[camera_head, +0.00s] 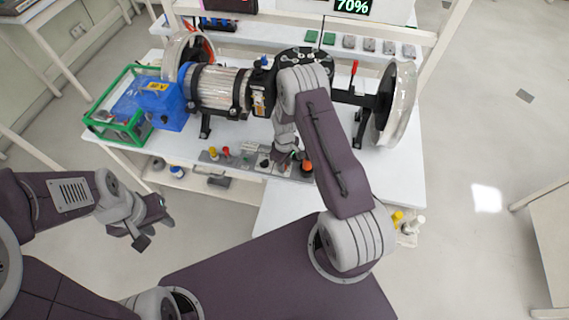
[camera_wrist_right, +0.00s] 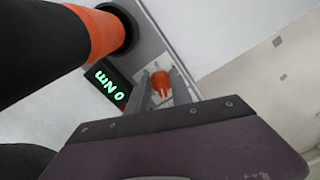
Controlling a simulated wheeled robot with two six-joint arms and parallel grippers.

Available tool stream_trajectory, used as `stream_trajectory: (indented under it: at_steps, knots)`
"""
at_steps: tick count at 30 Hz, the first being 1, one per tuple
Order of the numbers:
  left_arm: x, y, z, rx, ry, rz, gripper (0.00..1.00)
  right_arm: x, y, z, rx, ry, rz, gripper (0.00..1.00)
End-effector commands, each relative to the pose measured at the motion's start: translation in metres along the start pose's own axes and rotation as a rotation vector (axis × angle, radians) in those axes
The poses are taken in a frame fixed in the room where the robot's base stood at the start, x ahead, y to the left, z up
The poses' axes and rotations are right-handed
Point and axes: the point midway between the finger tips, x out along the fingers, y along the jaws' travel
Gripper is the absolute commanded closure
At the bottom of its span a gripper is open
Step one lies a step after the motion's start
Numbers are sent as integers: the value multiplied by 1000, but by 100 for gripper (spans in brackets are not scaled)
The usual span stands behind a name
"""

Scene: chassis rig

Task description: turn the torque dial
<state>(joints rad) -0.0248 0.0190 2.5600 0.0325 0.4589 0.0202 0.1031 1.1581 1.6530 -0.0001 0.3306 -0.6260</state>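In the right wrist view a small orange dial (camera_wrist_right: 161,84) sits on a pale plate on a grey panel. There appears to be a gap between fingers and dial; contact cannot be made out. In the head view my right gripper (camera_head: 288,163) is low over the control panel (camera_head: 236,160) and hides part of it. My left gripper (camera_head: 154,226) is open and empty, away from the bench.
A large black-and-orange round part (camera_wrist_right: 105,35) stands close beside the right gripper. An orange-topped knob (camera_head: 307,167) shows at the panel's right end. Behind the panel is the motor rig (camera_head: 218,87), with a blue box (camera_head: 163,103) and green-framed bin (camera_head: 112,130) left.

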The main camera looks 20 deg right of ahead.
Motion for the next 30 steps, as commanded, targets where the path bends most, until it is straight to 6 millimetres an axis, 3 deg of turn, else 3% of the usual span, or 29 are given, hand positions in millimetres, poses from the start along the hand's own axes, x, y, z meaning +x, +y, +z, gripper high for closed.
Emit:
stream_trajectory:
  at_steps: [1,2,14,30]
  knots:
    - [0,0,0,0,0,0,64,0,0,0,0,0,0,91]
    - [0,0,0,0,0,0,64,0,0,0,0,0,0,100]
    - [2,0,0,0,0,0,64,0,0,0,41,1,1,100]
    - [15,0,2,0,0,0,64,0,-4,-2,447,3,1,100]
